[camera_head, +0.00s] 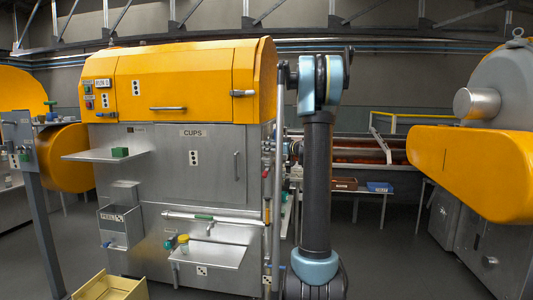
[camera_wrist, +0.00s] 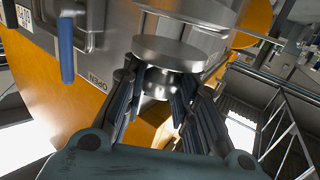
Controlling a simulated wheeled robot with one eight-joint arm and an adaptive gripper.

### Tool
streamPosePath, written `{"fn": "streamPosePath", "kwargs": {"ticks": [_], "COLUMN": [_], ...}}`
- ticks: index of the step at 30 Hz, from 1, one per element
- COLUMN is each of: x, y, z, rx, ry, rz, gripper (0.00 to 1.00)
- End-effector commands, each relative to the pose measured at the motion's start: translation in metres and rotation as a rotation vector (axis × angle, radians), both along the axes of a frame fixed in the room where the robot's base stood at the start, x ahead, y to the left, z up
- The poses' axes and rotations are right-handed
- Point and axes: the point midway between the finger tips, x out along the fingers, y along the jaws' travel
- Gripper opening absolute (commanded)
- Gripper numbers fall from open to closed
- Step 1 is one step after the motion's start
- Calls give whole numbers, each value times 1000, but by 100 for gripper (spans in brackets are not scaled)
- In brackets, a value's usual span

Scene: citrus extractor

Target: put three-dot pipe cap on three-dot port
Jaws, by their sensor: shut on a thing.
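In the wrist view my gripper (camera_wrist: 160,92) is shut on a round silver metal piece, which looks like the pipe cap (camera_wrist: 170,52). Its wide flat disc faces away from me, and a narrower neck sits between the fingers. No dots show on the side I see. In the head view my arm stands upright right of the orange and steel machine, and my gripper and the cap cannot be made out. I cannot pick out the three-dot port in either view.
A yellow open box (camera_head: 110,288) is on the floor. In the wrist view a blue handle (camera_wrist: 66,50) is close by at upper left.

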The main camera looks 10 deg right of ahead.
Motion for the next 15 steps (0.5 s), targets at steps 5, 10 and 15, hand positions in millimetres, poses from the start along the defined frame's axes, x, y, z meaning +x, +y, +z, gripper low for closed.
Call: {"fn": "streamPosePath", "kwargs": {"ticks": [5, 10, 15], "x": [3, 3, 4], "y": [2, 2, 2], "z": [-19, -19, -21], "rx": [0, 0, 0], "ry": [0, 0, 0], "rz": [1, 0, 0], "gripper": [0, 0, 0]}}
